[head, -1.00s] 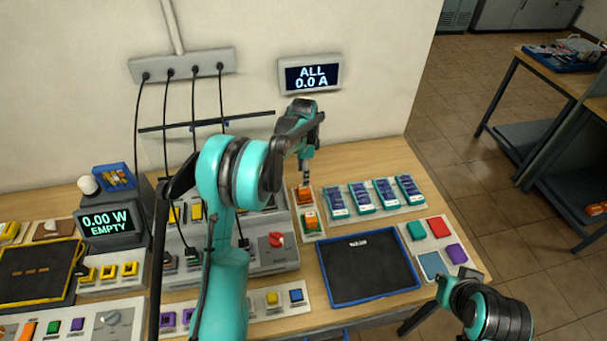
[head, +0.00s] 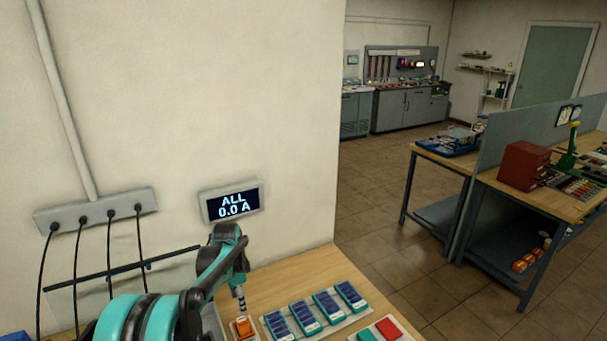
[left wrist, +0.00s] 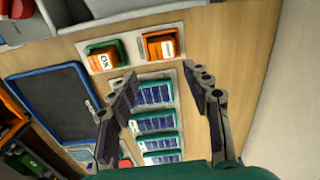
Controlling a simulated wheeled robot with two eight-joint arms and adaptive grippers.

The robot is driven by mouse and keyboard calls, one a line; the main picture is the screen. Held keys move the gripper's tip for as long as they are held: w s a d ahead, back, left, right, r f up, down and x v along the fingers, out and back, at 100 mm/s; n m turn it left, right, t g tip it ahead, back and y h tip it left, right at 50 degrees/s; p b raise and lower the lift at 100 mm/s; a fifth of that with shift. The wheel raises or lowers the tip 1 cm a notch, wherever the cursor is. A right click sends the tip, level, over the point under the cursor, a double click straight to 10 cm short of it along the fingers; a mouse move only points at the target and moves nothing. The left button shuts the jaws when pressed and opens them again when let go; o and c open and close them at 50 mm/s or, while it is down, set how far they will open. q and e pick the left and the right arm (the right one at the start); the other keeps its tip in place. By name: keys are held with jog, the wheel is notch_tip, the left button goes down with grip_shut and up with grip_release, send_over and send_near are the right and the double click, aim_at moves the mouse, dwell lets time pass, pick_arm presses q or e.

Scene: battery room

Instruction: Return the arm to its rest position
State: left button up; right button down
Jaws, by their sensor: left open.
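My left arm comes in from the lower left in the head view. My left gripper (head: 240,298) points down above the table near an orange block (head: 243,327). It looks small and partly edge-on there. In the left wrist view my left gripper (left wrist: 162,88) has its two dark fingers spread wide with nothing held between them. The orange block (left wrist: 160,46) sits in a light holder beyond the fingers, beside a green-and-orange block (left wrist: 103,57). My right arm and gripper are out of view.
Several blue-and-green modules (head: 303,317) stand in a row right of the orange block. A wall display (head: 232,202) reads ALL 0.0 A. A socket strip (head: 95,211) with black cables hangs left. A blue-rimmed dark tray (left wrist: 52,103) lies nearby. Open floor (head: 385,250) lies right of the table.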

pick_arm(q)
jog(key=s+d+r+n+t+b, duration=0.2)
jog(key=s+r+n, duration=0.15)
jog(key=s, duration=0.35)
jog(key=s+d+r+n+t+b, duration=0.1)
jog(key=s+d+r+n+b, duration=0.2)
jog(key=s, duration=0.4)
jog(key=s+f+n+t+b, duration=0.2)
jog(key=s, duration=0.5)
jog(key=s+d+f+n+t+b, duration=0.1)
jog(key=s+f+n+t+b, duration=0.1)
jog(key=s, duration=0.6)
jog(key=shift+d+f+n, duration=0.15)
jog(key=shift+f+n, duration=0.2)
jog(key=shift+f, duration=0.4)
